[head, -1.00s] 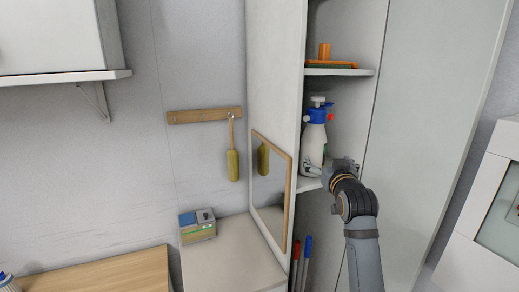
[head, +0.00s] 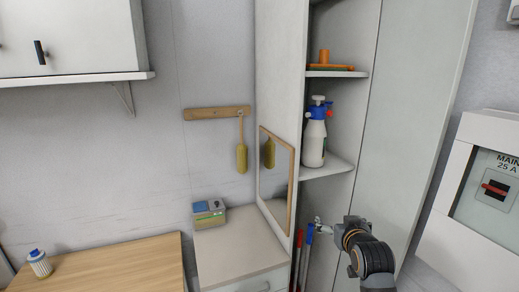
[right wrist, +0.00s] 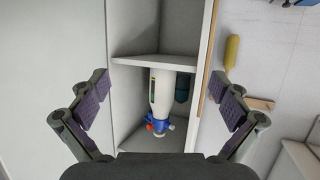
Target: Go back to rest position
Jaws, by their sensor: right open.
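My right gripper (head: 322,226) is in front of the tall open cabinet, below its middle shelf. In the right wrist view its two fingers (right wrist: 160,85) are spread wide with nothing between them. A white spray bottle (head: 314,142) with a blue and red head stands upright on the middle shelf, apart from the gripper. It shows upside down in the right wrist view (right wrist: 160,92). My left gripper is in neither view.
The cabinet's open door (head: 415,130) stands to the right of my arm. Red and blue handles (head: 303,250) stand in the lower compartment, close to the right gripper. A wooden worktop (head: 110,265) lies at left, and an electrical box (head: 470,165) hangs at right.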

